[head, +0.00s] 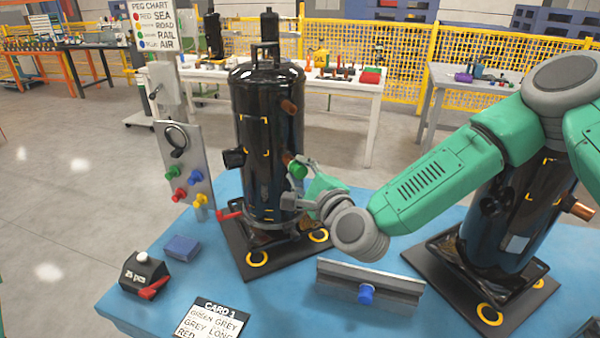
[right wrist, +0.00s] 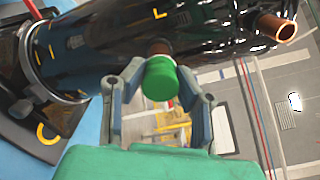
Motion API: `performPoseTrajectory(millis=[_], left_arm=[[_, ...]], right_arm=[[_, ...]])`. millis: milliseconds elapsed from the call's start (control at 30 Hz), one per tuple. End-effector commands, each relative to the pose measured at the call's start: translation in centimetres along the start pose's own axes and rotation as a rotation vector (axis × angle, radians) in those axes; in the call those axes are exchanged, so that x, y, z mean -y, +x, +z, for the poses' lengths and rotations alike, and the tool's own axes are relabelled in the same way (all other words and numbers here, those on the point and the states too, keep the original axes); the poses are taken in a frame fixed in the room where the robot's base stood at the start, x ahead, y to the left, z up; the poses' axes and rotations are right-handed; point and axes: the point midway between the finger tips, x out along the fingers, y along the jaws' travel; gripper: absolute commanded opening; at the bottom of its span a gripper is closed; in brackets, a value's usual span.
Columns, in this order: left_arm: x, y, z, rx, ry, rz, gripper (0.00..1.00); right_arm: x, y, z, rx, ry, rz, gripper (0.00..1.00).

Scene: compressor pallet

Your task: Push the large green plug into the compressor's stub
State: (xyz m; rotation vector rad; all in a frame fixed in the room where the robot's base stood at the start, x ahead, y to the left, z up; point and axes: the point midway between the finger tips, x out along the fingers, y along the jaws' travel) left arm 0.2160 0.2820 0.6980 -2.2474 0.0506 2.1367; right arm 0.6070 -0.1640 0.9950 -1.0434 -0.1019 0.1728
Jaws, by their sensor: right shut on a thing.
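The large green plug (head: 297,168) is at the lower copper stub on the side of the left black compressor (head: 268,120). In the right wrist view the plug (right wrist: 160,80) sits in line with the copper stub (right wrist: 158,48) and meets its end; how deep it sits I cannot tell. My right gripper (head: 303,181) reaches in from the right. In the right wrist view its fingers (right wrist: 160,86) are on both sides of the plug, shut on it. My left gripper is not in view.
A second black compressor (head: 516,215) stands at the right under my right arm. A metal rail with a blue plug (head: 366,293) lies in front. A peg board (head: 185,170) with coloured plugs, a black box (head: 142,273) and a card (head: 212,318) are at the left of the blue table.

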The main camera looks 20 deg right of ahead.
Motion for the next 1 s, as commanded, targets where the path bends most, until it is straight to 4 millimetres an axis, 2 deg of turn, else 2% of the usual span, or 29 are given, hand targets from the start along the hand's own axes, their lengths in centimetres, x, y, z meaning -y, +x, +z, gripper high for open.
performPoseTrajectory(millis=[367,400,433,767,867,1000], left_arm=[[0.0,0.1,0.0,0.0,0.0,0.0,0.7],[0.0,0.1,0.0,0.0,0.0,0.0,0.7],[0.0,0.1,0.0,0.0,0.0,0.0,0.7],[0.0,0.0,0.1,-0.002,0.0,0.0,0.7],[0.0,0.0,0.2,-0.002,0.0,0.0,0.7],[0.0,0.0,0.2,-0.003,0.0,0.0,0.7]], right_arm=[[0.1,0.3,-0.2,-0.006,-0.001,-0.004,0.0],[0.1,0.3,-0.3,-0.006,0.0,-0.004,0.4],[0.1,0.3,-0.2,-0.006,0.0,-0.004,0.5],[0.1,0.1,-0.1,-0.002,0.0,-0.001,0.5],[0.0,-0.6,-0.1,-0.002,0.0,0.001,0.5],[0.0,-3.0,-0.2,-0.003,0.003,0.002,0.5]])
